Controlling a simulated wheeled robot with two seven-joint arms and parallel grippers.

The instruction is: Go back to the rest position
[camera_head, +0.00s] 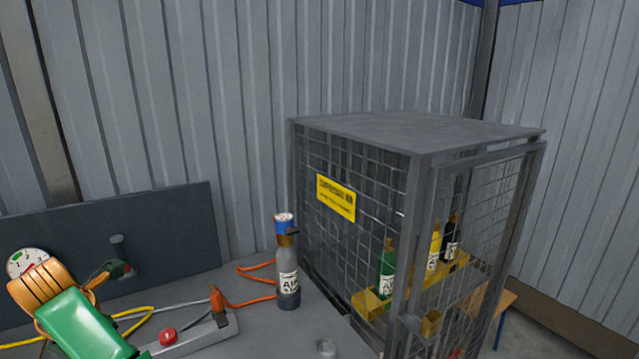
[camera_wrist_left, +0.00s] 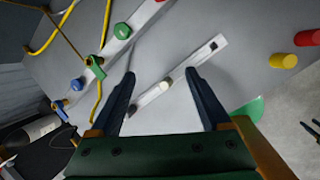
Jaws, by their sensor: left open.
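My left gripper (camera_wrist_left: 160,75) shows in the left wrist view. Its two dark fingers are spread apart with nothing held between them. They are over a pale bar (camera_wrist_left: 200,65) with a whitish round knob (camera_wrist_left: 165,87); whether they touch it cannot be told. In the head view a green and orange part, seemingly of my left arm, is at the lower left, and the fingertips are not clear there. My right gripper is in neither view.
A grey bottle (camera_head: 288,262) with a blue top stands on the grey bench (camera_head: 265,335), left of a mesh cage (camera_head: 420,135) holding several bottles. A gauge (camera_head: 27,262), orange hoses (camera_head: 258,266) and a red knob (camera_head: 168,336) are at left. Yellow cables (camera_wrist_left: 98,100) cross the wrist view.

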